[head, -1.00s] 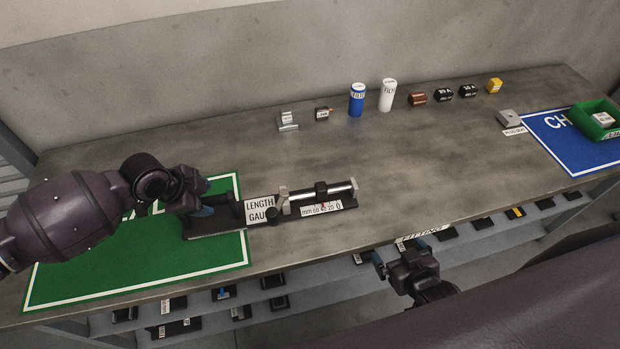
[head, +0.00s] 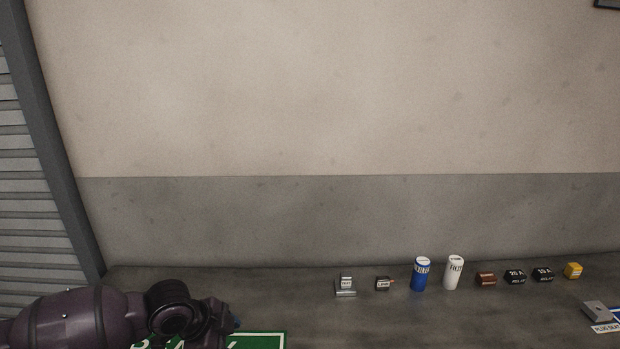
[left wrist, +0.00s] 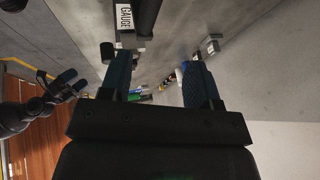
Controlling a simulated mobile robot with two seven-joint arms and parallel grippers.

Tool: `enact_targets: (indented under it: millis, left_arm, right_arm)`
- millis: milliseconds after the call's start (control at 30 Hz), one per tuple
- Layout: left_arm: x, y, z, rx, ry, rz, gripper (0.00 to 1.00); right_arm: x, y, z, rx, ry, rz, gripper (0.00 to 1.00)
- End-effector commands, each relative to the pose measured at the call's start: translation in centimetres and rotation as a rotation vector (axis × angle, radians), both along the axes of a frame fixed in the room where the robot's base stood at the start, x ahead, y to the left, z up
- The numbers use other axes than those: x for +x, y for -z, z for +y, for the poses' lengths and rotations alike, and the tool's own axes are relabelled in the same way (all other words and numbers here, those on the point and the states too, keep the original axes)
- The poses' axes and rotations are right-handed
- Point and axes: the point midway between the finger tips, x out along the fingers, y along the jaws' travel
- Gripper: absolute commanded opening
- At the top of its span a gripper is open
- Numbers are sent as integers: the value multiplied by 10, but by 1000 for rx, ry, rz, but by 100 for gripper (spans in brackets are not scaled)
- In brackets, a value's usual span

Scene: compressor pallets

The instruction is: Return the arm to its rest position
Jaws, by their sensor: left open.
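My left arm comes in at the lower left of the head view, with the left gripper (head: 234,324) low over the green mat (head: 268,341). In the left wrist view its two fingers (left wrist: 160,82) are wide apart with nothing between them. The length gauge (left wrist: 147,14) shows at the top of that view, beyond the fingers and apart from them. My right gripper (left wrist: 70,84) shows at the left of the left wrist view, its fingers apart and empty. It is outside the head view.
Along the back of the bench (head: 300,290) stand a blue filter (head: 421,275), a white filter (head: 454,273), a copper-coloured block (head: 486,279), two black relays (head: 515,277) and a yellow part (head: 573,270). A grey block (head: 597,311) is at right. The wall rises behind.

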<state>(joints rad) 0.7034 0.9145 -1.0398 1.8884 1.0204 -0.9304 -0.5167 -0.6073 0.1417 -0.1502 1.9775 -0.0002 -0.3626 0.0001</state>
Motion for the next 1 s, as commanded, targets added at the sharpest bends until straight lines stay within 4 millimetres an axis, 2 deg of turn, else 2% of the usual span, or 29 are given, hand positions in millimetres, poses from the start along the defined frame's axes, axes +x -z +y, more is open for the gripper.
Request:
enact_targets:
  millis: [200,367,500,633,767,1000]
  left_arm:
    - [40,-47,-22,-149,-93,-213,56]
    - [51,-69,-42,-300,-156,-321,56]
    - [51,-77,-51,-431,-225,-382,56]
    - [47,-77,-51,-549,-308,-424,56]
    - [39,-69,-40,-653,-416,-458,56]
    - [14,-34,1,-757,-644,-494,56]
  right_arm:
    - [0,0,0,1,1,0,100]
    - [0,0,1,1,1,1,100]
    - [0,0,0,2,1,1,100]
    - [0,1,1,2,1,1,100]
    - [0,1,0,1,1,1,100]
    - [0,1,0,1,1,1,100]
